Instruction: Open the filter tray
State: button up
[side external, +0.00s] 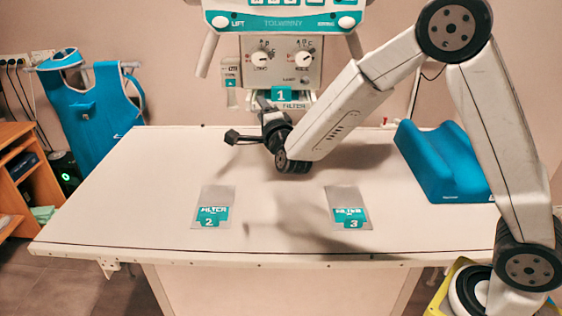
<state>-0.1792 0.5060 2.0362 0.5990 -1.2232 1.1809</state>
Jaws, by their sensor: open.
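The filter tray (292,105), marked FILTER, is at the bottom of the X-ray head, below the panel with two knobs. A teal tag 1 (281,94) shows at it. My gripper (248,124) is open and empty, in front of and a little below the tray, above the table's back part. One dark finger reaches out to the left. My wrist is close to the tray in the picture and may hide part of its lower edge. I cannot tell how far the tray is pulled out, and no contact is visible.
Filter plate 2 (213,194) and filter plate 3 (347,195) lie on the white table (130,215). A blue foam cushion (441,157) sits at the right. A blue apron (92,105) hangs at the left wall. The table's left part is clear.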

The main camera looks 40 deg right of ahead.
grip_shut()
dwell(1.4)
